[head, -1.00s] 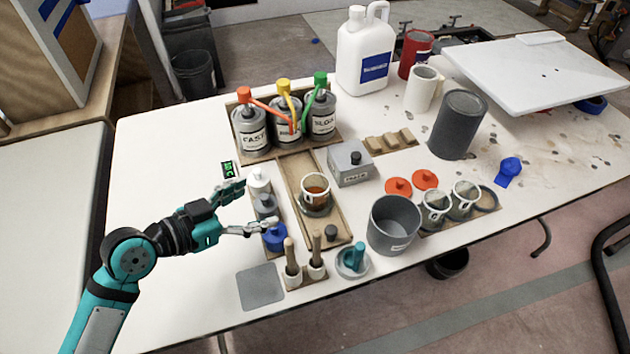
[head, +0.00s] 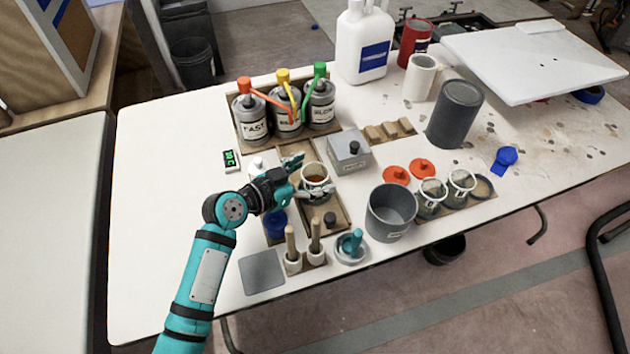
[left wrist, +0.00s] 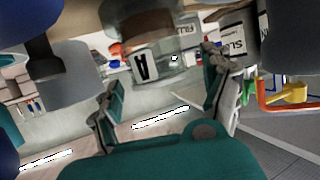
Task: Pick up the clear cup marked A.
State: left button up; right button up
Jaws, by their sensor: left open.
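The clear cup marked A (head: 316,183) holds a brown-amber liquid and stands upright in a wooden tray on the table. In the left wrist view the cup (left wrist: 148,62) shows its black A on a white label, between and just beyond the two fingers. My left gripper (head: 301,177) is open at the cup's left side, fingers pointing at it. The fingers also show in the left wrist view (left wrist: 160,80), apart with nothing gripped. I cannot tell whether a finger touches the cup. My right gripper is not in view.
Labelled cans (head: 287,116) with coloured pumps stand behind the cup. A grey box (head: 347,160) and a grey pot (head: 390,214) are to its right. Two other clear cups (head: 431,195) stand farther right. Stirring sticks (head: 315,235) stand in front. The table's left part is clear.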

pick_arm(q)
jog(key=shift+w+d+f, duration=0.2)
jog(key=shift+w+d, duration=0.25)
jog(key=shift+d, duration=0.1)
jog(key=c, duration=1.3)
jog(key=shift+r, duration=0.1)
